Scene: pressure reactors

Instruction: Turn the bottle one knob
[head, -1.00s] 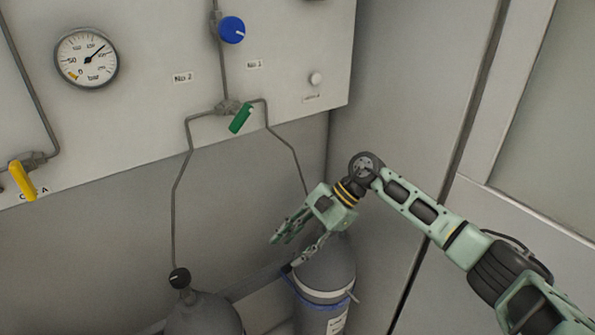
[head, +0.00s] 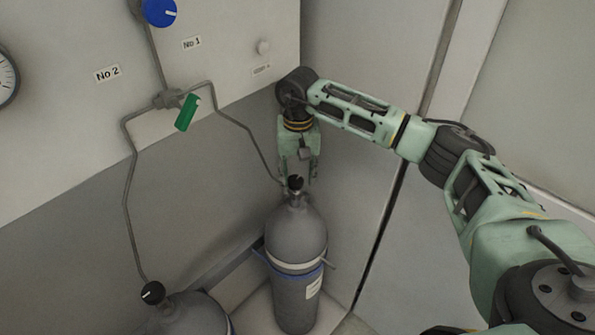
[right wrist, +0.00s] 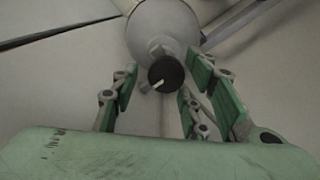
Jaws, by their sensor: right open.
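The bottle on the right (head: 296,238) is a grey gas cylinder standing in the corner, below the "No 1" label. Its black knob (head: 295,183) sits on top. My right gripper (head: 299,176) points down just over this knob, with its fingers open around it. In the right wrist view, the round black knob (right wrist: 166,73) with a white mark lies between the spread green fingers. I cannot tell whether any finger touches it. A second bottle (head: 190,315) with its own black knob (head: 153,292) stands at lower left, partly cut off. My left gripper is out of view.
A wall panel carries a blue knob (head: 160,12), a green valve handle (head: 187,113) and a gauge (head: 6,78) at the left edge. Thin pipes run down to the bottles. A blue strap (head: 294,277) circles the right bottle. Walls close in behind and to the right.

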